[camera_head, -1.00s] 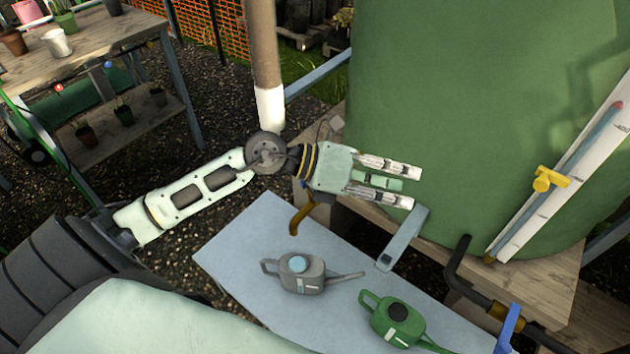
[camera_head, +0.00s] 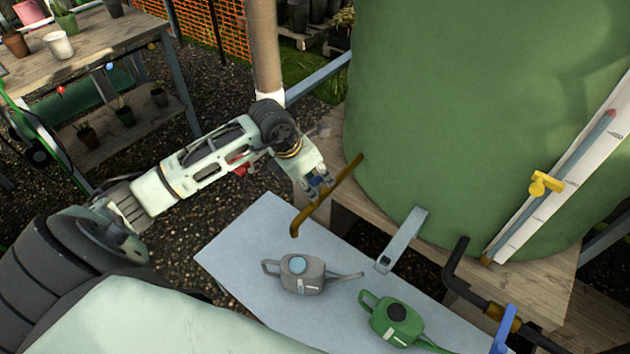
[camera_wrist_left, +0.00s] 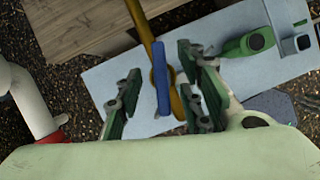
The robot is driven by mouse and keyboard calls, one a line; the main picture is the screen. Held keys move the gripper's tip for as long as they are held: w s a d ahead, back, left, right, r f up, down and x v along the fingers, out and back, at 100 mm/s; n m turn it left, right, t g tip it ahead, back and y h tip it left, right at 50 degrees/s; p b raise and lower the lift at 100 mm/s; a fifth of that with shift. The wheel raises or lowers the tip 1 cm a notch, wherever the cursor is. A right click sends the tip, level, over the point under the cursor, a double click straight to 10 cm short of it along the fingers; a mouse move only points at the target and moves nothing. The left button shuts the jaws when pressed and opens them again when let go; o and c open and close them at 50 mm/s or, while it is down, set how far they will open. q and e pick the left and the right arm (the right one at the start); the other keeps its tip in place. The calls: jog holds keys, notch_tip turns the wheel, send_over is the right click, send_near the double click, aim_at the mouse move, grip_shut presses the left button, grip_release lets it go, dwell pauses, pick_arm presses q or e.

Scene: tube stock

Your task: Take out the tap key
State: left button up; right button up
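A blue bar-shaped piece (camera_wrist_left: 161,78), which looks like the tap key, sits across a brass pipe (camera_wrist_left: 144,22). In the head view the brass pipe (camera_head: 322,204) slants out from the wooden stand, and the blue piece (camera_head: 314,182) is mostly hidden by my gripper. My left gripper (camera_head: 318,180) points down at the pipe. In the left wrist view the left gripper's fingers (camera_wrist_left: 158,98) are spread, with the blue piece between them in the picture. A gap shows on both sides; I see no contact. My right gripper is not in view.
A grey watering can (camera_head: 302,275) and a green watering can (camera_head: 392,318) stand on a pale blue table (camera_head: 240,245). The large green tank (camera_head: 450,110) on its wooden stand is close behind. A yellow valve (camera_head: 545,184) sits on its gauge. A post (camera_head: 265,50) rises behind my arm.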

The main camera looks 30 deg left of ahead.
pick_arm(q)
jog(key=shift+w+d+f, duration=0.1)
jog(key=shift+w+f, duration=0.15)
jog(key=shift+f, duration=0.45)
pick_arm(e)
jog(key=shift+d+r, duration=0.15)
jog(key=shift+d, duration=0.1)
pick_arm(q)
jog(key=shift+c, duration=0.5)
grip_shut()
jog(key=shift+r, duration=0.15)
